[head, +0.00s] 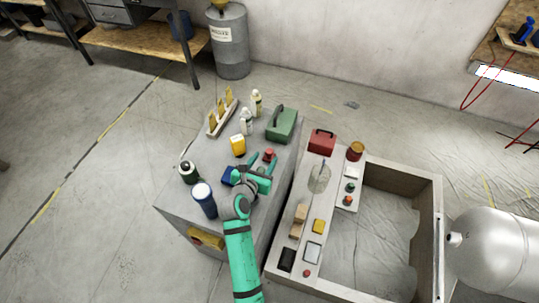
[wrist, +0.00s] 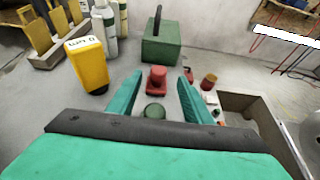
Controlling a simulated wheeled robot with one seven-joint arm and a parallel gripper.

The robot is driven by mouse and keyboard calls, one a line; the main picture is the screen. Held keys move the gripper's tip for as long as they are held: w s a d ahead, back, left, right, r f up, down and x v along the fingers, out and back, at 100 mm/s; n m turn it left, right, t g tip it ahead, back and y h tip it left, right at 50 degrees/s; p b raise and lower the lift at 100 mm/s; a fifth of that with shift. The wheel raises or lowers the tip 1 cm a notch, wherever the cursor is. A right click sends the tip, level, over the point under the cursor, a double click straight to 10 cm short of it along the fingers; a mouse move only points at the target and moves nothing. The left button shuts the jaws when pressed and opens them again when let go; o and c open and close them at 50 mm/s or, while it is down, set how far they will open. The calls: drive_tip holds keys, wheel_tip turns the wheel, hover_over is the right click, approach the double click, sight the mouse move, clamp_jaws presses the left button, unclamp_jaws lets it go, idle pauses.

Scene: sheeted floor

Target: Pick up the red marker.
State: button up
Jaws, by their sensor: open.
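A small red piece (head: 269,155) with a round knob on a wider base stands on the grey worktop (head: 221,228). It is the closest match I see for the red marker, though no pen shape can be made out. In the wrist view the red piece (wrist: 157,78) appears between my two teal fingertips, a little beyond them. My gripper (head: 265,168) is open and empty, low over the worktop; the wrist view also shows it (wrist: 162,81). A green round knob (wrist: 155,111) lies nearer, between the fingers.
A green toolbox (head: 282,125) stands behind the red piece. A tray-like frame (head: 430,230) with small items lies right, across a gap.

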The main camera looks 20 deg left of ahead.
sight(269, 151)
drive_tip(key=shift+x, duration=3.35)
drive_tip(key=shift+r, duration=0.1)
drive_tip(key=shift+a, duration=0.1)
clamp_jaws()
drive_tip(key=shift+r, duration=0.1)
